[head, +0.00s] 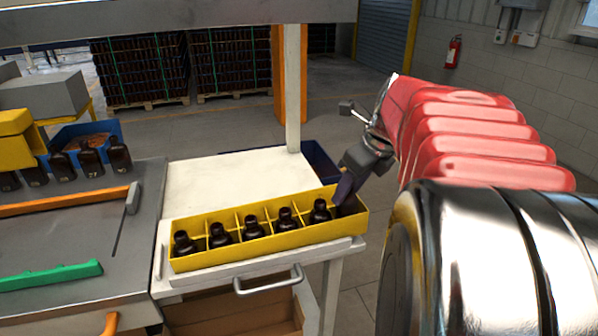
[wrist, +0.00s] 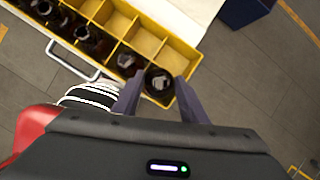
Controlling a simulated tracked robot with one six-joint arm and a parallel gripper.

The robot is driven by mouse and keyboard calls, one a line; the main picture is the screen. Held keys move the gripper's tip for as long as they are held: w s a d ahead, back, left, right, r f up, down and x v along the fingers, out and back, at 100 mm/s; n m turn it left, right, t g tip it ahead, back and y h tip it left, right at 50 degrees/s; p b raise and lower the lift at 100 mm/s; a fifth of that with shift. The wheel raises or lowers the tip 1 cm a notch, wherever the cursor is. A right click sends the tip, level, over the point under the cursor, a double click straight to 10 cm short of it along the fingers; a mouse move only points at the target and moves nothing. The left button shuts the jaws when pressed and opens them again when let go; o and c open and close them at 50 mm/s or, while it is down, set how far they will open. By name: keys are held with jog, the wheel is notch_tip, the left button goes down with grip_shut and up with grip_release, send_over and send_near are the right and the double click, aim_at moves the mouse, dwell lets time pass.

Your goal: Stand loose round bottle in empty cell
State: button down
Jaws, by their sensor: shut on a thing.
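The yellow crate (head: 270,243) is divided into two rows of cells and stands on the white table. Dark bottles with round tops stand in its front row, such as this one (head: 252,228). My gripper (wrist: 160,92) is shut on the round bottle (wrist: 158,80), with one finger on each side. In the wrist view this bottle is at the end cell of the front row, beside another bottle (wrist: 127,62). The bottle looks about upright; its base is hidden. In the head view my gripper (head: 345,190) is at the crate's right end and mostly hides the held bottle.
The visible back-row cells (wrist: 150,40) are empty. A dark blue bin (head: 320,160) is beyond the table's right back corner. Several more bottles (head: 90,160) stand on the grey bench at left. A grey drawer handle (head: 268,282) juts out in front of the table.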

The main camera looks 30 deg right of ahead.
jog(key=shift+d+f, duration=0.1)
jog(key=shift+f, duration=1.3)
jog(key=c, duration=1)
grip_release()
jog(key=shift+r, duration=0.1)
jog(key=v, duration=1.3)
jog(key=shift+s+r, duration=0.15)
jog(key=shift+r, duration=0.1)
